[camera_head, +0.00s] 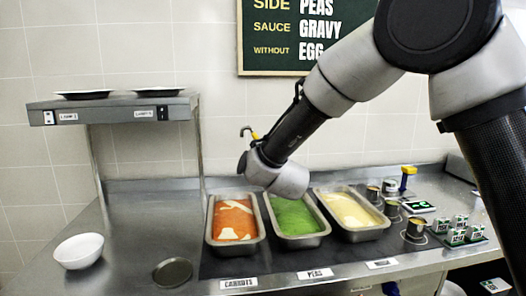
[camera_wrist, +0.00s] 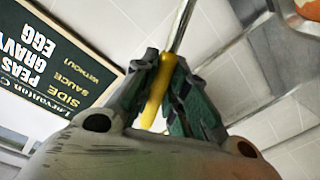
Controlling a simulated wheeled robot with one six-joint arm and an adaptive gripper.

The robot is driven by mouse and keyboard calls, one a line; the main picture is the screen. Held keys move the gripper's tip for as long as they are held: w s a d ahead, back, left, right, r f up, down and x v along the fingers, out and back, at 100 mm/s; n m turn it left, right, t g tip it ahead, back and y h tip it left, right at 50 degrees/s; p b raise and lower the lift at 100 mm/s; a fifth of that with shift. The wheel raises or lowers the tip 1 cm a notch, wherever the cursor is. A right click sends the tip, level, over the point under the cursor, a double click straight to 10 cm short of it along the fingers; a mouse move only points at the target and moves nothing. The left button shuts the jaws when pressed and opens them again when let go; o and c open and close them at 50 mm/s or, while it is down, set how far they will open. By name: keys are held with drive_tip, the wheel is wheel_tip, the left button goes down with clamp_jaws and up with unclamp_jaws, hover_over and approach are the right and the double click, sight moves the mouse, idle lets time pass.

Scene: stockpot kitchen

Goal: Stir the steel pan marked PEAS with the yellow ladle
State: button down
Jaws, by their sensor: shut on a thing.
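The steel pan marked PEAS (camera_head: 304,242) stands in the counter between two other pans, full of green food, with its label (camera_head: 315,273) in front. My gripper (camera_wrist: 164,75) is shut on the yellow handle of the ladle (camera_wrist: 156,92); the ladle's metal shaft runs up out of the wrist view. In the head view a hooked end and a bit of yellow of the ladle (camera_head: 254,136) show above and behind the pans. My wrist hides most of the gripper there. The ladle's bowl is not visible in either view.
A carrots pan (camera_head: 211,243) is left of the peas, a pale-yellow-filled pan (camera_head: 364,235) right. Small pots (camera_head: 416,229), another yellow-handled tool (camera_head: 408,171) and small labelled blocks (camera_head: 458,233) stand farther right. A white bowl (camera_head: 79,250) and dark round dish (camera_head: 172,272) are left, below a shelf (camera_head: 105,107).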

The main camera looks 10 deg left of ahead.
drive_tip(key=shift+f, duration=0.55)
drive_tip(key=w+d+m, duration=0.4)
drive_tip(key=d+m, duration=0.3)
drive_tip(key=d, duration=0.3)
drive_tip(key=w+d+m, duration=0.3)
drive_tip(key=d+m, duration=0.4)
drive_tip(key=d, duration=0.3)
drive_tip(key=w+d+f+m, duration=0.3)
drive_tip(key=d+f+m, duration=0.5)
drive_tip(key=d+f, duration=0.1)
drive_tip(key=shift+w+d, duration=0.35)
drive_tip(key=shift+w, duration=0.05)
drive_tip(key=shift+f, duration=0.1)
idle(0.7)
